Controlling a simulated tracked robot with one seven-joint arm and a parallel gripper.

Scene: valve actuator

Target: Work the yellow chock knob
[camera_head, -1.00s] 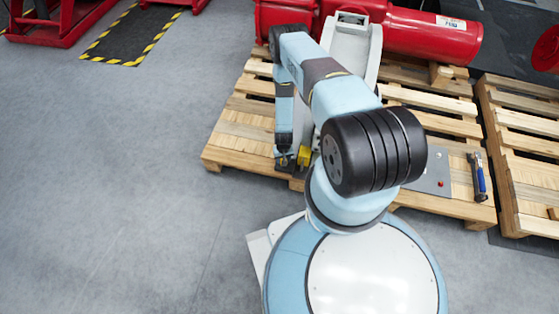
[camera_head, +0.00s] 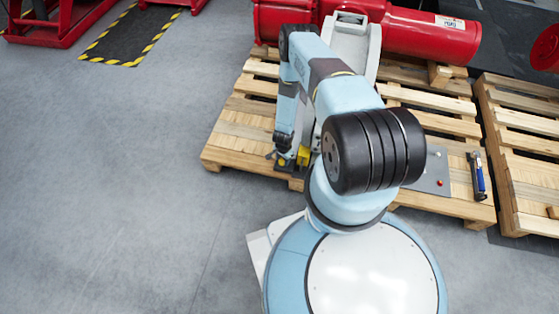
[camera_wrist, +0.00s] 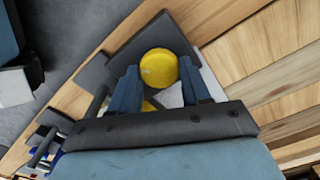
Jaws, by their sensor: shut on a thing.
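The yellow chock knob (camera_wrist: 159,68) shows in the wrist view as a round yellow disc at the far end of my fingers. In the head view a yellow part (camera_head: 303,154) shows beside my wrist at the near edge of the pallet. My gripper (camera_wrist: 160,86) has its two blue-grey fingers on either side of the knob's near part, shut on it. A second bit of yellow shows lower down between the fingers. In the head view my gripper (camera_head: 287,163) is small and partly hidden by my own arm. The knob sits by a dark grey block (camera_wrist: 118,62).
The wooden pallet (camera_head: 228,134) carries a red cylinder (camera_head: 425,35) and a grey-white bracket (camera_head: 351,45). A blue-handled tool (camera_head: 480,178) lies at the right, beside a grey panel (camera_head: 437,174) with a red button.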

